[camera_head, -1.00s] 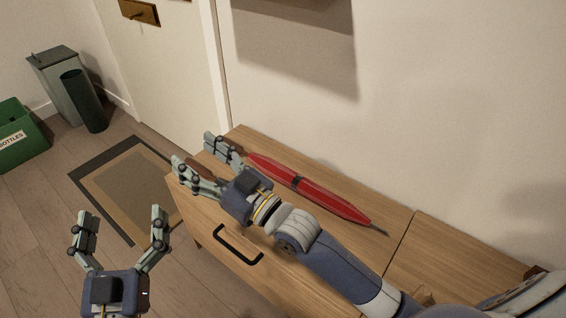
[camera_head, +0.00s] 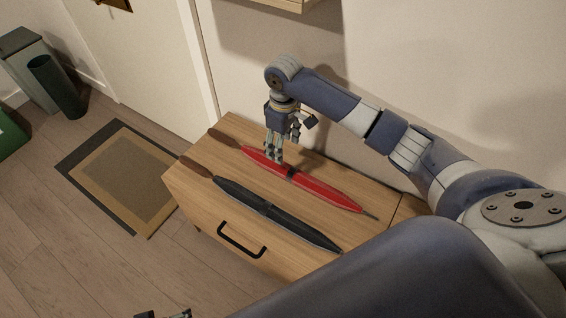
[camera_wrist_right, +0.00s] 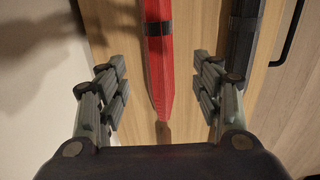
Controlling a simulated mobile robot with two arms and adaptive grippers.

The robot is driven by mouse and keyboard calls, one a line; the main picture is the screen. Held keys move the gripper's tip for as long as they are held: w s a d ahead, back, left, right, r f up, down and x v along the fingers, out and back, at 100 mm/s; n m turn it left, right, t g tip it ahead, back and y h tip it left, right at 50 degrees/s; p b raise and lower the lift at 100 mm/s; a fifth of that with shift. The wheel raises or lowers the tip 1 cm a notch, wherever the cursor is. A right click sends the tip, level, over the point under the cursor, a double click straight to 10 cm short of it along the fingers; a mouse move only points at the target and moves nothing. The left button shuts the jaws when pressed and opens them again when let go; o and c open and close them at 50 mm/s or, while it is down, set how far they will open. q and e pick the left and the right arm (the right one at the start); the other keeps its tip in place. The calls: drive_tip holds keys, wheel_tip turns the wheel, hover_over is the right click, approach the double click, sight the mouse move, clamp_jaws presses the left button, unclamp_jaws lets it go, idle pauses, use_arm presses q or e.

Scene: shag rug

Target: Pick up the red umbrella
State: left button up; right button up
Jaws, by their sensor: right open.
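The red umbrella (camera_head: 330,192) lies closed on the wooden cabinet, with a black band around its middle and a brown handle toward the far left end. My right gripper (camera_head: 274,154) points down over its handle-side half. In the right wrist view the red umbrella (camera_wrist_right: 158,70) runs between the two spread fingers of my right gripper (camera_wrist_right: 160,82), with gaps on both sides. The gripper is open and empty. Only a bit of my left gripper (camera_head: 163,315) shows at the bottom edge, and its jaws cannot be made out.
A black umbrella (camera_head: 275,210) lies roughly parallel, nearer the cabinet's front; it also shows in the right wrist view (camera_wrist_right: 243,40). The wooden cabinet (camera_head: 290,252) stands against the wall. A wall-mounted piece (camera_head: 290,4) hangs above. A rug (camera_head: 120,180) lies on the floor at left.

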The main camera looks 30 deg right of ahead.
sight(285, 167)
drive_tip(key=shift+s+d+f, duration=0.1)
drive_tip(key=shift+d+f, duration=0.05)
drive_tip(key=shift+f, duration=0.25)
drive_tip(key=shift+f+b, duration=0.85)
drive_tip(key=shift+f, duration=1.65)
drive_tip(key=shift+s+d+f+b, duration=0.15)
drive_tip(key=shift+f+b, duration=0.45)
drive_tip(key=shift+f, duration=0.6)
wheel_tip(285, 167, down, 2)
drive_tip(key=shift+s+b, duration=0.1)
drive_tip(key=shift+b, duration=0.25)
drive_tip(key=shift+f, duration=0.25)
use_arm(q)
drive_tip(key=v, duration=0.8)
drive_tip(key=shift+w+a+r, duration=0.2)
drive_tip(key=shift+w+r, duration=0.05)
use_arm(e)
drive_tip(key=shift+r, duration=0.1)
drive_tip(key=c, duration=1.4)
